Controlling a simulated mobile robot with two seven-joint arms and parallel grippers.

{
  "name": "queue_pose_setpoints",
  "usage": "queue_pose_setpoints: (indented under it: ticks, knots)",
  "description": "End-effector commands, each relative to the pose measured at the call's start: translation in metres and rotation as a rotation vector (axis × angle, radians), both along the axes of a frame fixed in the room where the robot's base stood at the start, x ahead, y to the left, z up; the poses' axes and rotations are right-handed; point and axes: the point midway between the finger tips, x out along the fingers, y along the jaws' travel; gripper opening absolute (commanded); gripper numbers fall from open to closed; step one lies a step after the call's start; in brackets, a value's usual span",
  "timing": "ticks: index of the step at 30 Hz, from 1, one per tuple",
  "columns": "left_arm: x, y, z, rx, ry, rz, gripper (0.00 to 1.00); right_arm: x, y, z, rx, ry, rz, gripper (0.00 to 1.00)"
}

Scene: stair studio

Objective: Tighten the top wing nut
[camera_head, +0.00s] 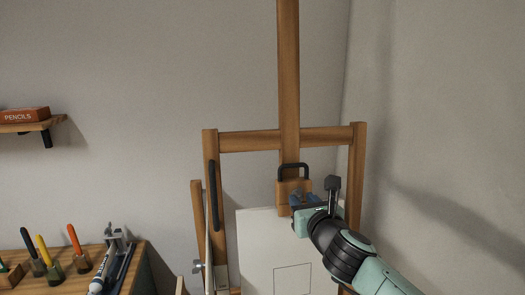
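A wooden easel (289,80) stands in the middle of the head view. Its upper wooden clamp block (284,188) sits on the central mast and carries a black handle (293,166). My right gripper (303,198) is at the right side of this block, its fingertips close against it. A small grey piece shows at the fingertips, too small to tell whether it is the top wing nut. I cannot tell whether the fingers are shut on it or touch it. Another metal wing nut (197,267) shows low on the easel's left side. My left gripper is not in view.
A white board (262,240) with a drawn rectangle stands below the block. A black bar handle (214,195) is on the left post. A wooden bench (75,284) with several tools is at lower left. A shelf (20,127) holds a pencils box (25,115). Walls stand behind and right.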

Motion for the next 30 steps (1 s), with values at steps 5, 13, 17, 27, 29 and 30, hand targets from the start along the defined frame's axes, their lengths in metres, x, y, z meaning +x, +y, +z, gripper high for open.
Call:
queue_pose_setpoints:
  ticks: [5,13,17,27,29,30]
  knots:
    - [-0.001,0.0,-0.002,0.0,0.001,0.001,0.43,-0.009,-0.002,0.001,-0.002,-0.001,0.0,0.34]
    - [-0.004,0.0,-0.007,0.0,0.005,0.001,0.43,-0.035,-0.007,0.005,-0.004,-0.001,0.0,0.34]
    - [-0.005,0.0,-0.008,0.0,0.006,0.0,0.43,-0.048,-0.01,0.007,-0.003,-0.001,-0.001,0.34]
    - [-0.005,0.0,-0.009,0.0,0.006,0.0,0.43,-0.059,-0.011,0.008,-0.004,0.0,0.001,0.34]
    - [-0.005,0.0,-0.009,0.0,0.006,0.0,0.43,-0.059,-0.011,0.008,-0.004,0.0,0.001,0.34]
    - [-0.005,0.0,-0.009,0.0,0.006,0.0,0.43,-0.059,-0.011,0.008,-0.004,0.0,0.001,0.34]
